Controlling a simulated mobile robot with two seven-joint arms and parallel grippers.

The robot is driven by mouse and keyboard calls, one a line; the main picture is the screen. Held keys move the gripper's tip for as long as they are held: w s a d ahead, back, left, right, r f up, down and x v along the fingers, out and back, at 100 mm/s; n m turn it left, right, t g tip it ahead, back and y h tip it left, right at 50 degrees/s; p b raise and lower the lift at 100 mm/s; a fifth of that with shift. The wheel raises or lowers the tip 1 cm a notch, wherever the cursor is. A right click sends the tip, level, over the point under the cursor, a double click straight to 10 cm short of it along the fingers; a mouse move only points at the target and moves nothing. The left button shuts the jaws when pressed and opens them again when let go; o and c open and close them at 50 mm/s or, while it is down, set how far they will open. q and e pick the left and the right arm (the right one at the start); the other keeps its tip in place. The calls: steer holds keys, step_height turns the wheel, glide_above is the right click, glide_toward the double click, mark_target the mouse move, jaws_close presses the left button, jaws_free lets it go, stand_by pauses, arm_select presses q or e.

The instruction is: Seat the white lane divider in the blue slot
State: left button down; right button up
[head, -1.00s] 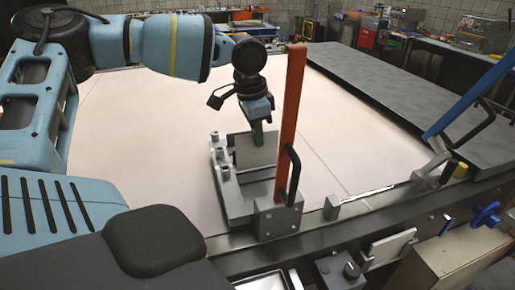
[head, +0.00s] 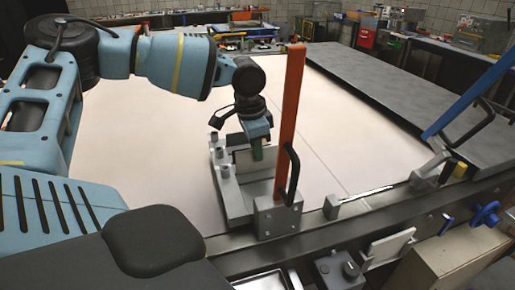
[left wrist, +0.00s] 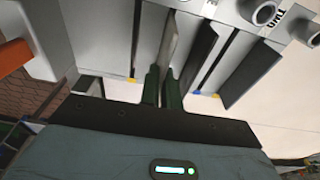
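The white lane divider (head: 242,159) is a thin pale plate. It stands upright at the grey slotted fixture (head: 234,205), partly hidden by my gripper. My left gripper (head: 256,153) is shut on it from above. In the left wrist view, the green fingers (left wrist: 162,88) close on both sides of the thin divider (left wrist: 168,42), between the fixture's walls. A small blue mark (left wrist: 196,92) is just right of the fingers, and a yellow mark (left wrist: 132,80) is to their left. I cannot tell how deep the divider sits. My right gripper is not in view.
An orange upright bar (head: 290,125) with a black handle stands close to the right of my left gripper. A metal rail (head: 320,222) runs along the front. A dark grey slab (head: 400,95) lies at right. The pale table is clear behind the fixture.

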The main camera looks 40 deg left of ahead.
arm_select(q)
steer(key=shift+f, duration=0.4)
steer(key=c, duration=1.6)
jaws_free()
steer(key=shift+r, duration=0.1)
steer(key=shift+r, duration=0.25)
steer(key=shift+r+p, duration=0.3)
steer(key=shift+r, duration=0.35)
steer(key=r, duration=0.3)
steer(key=s+r, duration=0.1)
steer(key=r, duration=0.7)
steer(key=shift+s+a+r, duration=0.1)
steer(key=shift+s+a, duration=0.05)
steer(key=shift+a, duration=0.15)
